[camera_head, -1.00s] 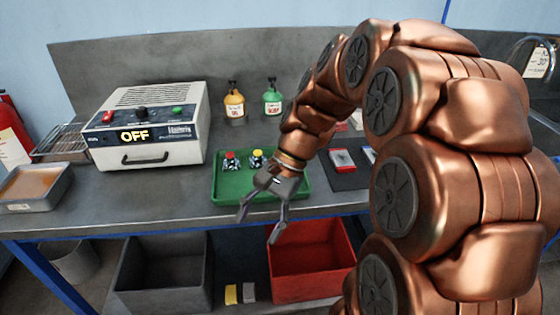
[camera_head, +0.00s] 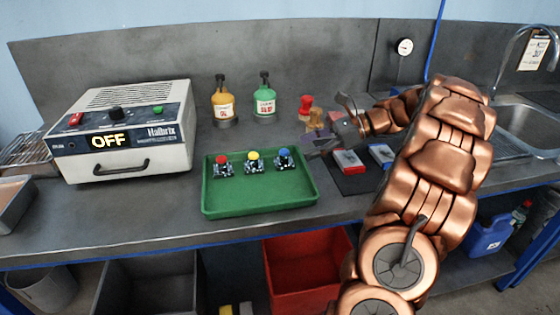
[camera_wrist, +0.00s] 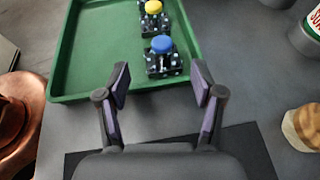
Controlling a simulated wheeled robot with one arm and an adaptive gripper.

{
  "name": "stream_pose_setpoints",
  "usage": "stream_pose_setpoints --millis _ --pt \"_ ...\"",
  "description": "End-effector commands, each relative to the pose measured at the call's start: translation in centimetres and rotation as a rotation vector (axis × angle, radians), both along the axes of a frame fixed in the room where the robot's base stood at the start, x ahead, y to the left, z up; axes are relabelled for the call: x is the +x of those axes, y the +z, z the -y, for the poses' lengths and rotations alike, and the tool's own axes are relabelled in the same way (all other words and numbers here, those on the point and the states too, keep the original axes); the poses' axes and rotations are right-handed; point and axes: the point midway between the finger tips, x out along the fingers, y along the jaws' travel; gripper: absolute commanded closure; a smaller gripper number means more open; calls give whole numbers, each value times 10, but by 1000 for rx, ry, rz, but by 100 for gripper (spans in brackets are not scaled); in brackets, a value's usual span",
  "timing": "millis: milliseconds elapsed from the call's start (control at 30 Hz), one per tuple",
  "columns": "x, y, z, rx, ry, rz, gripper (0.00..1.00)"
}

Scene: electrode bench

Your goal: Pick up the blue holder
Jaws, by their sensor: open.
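The blue holder (camera_head: 284,158), a small dark metal piece with a blue round cap, stands upright at the right end of a row in the green tray (camera_head: 260,196). It also shows in the wrist view (camera_wrist: 162,56), just beyond and roughly centred between my fingertips. My gripper (camera_head: 330,124) is open and empty, to the right of the tray and above the bench. In the wrist view my gripper (camera_wrist: 160,86) has its two fingers spread apart, with a gap to the blue holder.
Yellow-capped (camera_head: 253,161) and red-capped (camera_head: 222,166) holders stand left of it in the tray. Amber (camera_head: 223,104) and green (camera_head: 264,102) bottles stand behind. A dark mat (camera_head: 352,182) with red and blue boxes lies right. A machine (camera_head: 125,130) reading OFF stands left.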

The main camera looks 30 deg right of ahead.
Motion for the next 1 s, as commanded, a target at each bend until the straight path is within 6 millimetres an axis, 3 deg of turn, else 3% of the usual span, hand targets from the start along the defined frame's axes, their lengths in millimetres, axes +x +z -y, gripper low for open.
stream_pose_setpoints --millis 367,700,1000 --pt "13 -14 -22 4 -5 -4 33" --pt "33 -32 -54 4 -3 -3 33" --pt "35 -33 -58 3 -2 -2 33"
